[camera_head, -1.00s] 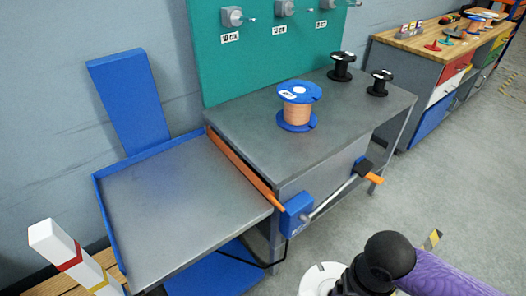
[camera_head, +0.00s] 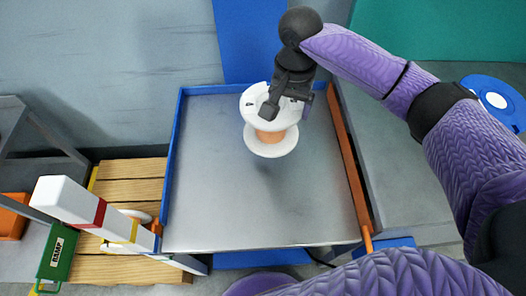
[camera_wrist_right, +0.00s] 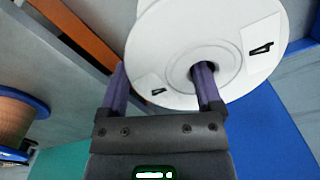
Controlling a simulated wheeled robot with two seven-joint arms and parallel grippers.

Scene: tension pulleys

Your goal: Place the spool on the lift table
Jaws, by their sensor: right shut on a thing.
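The spool (camera_head: 269,137) has white flanges with copper wire between them. My right gripper (camera_head: 277,100) is shut on it from above. In the right wrist view, one finger of the gripper (camera_wrist_right: 163,88) reaches into the hub hole of the white flange (camera_wrist_right: 165,45) and the other is by the flange's edge. The spool is nearly upright, over the back middle of the lift table (camera_head: 215,200), a grey plate with a blue rim. A faint shadow lies below it, so it seems held above the plate. My left gripper is out of view.
An orange bar (camera_head: 348,150) runs along the lift table's right edge, beside the grey workbench (camera_head: 385,140). A blue-flanged spool (camera_head: 492,98) is on that bench. A striped white post (camera_head: 95,210) and a wooden pallet (camera_head: 128,185) are at left. The plate's front is clear.

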